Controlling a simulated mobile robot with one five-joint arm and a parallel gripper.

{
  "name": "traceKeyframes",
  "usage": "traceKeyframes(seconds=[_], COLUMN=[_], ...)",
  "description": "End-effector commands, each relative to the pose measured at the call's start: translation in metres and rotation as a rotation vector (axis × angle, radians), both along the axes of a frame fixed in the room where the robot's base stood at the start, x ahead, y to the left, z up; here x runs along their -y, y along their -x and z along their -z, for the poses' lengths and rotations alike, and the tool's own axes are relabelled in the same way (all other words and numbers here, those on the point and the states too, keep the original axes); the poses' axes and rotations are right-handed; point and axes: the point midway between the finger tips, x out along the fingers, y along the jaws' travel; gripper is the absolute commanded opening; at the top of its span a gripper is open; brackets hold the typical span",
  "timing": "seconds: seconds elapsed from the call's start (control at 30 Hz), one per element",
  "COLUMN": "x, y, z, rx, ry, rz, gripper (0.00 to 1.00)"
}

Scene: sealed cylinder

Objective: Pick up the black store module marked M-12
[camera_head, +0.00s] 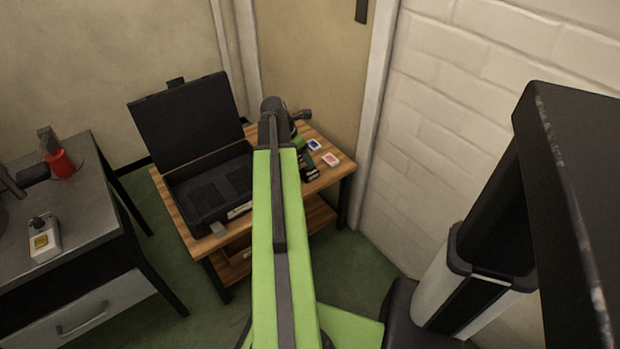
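I cannot make out a black module with a readable M-12 mark. An open black case (190,205) stands on the wooden table (317,211), its lid (187,122) raised at the back. Dark flat shapes show inside the case, partly hidden by my green arm. My gripper (308,172) seems to be the small dark part beyond my arm, over the right side of the table. It is small and partly covered, so its fingers and anything between them cannot be told.
Two small cards, one blue (314,144) and one red (331,159), lie on the table's right. A grey desk (90,215) at left holds a red cylinder (61,163) and a small light box (44,240). A white brick wall (480,110) stands close at right. Green floor lies between desk and table.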

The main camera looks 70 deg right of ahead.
Motion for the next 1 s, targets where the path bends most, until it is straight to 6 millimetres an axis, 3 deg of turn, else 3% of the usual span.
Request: traceKeyframes(seconds=[0.03,0.1,0.43,0.7,0.97,1.0], x=[0.004,0.008,0.014,0.03,0.031,0.031], y=[0.001,0.003,0.005,0.011,0.013,0.013], z=[0.022,0.035,0.046,0.088,0.087,0.087], rx=[0.001,0.001,0.0,0.001,0.0,0.0], ry=[0.001,0.001,0.0,0.0,-0.001,-0.001], rz=[0.0,-0.003,-0.007,-0.006,-0.009,-0.009], gripper=[0.71,0.71,0.71,0.71,0.71,0.67])
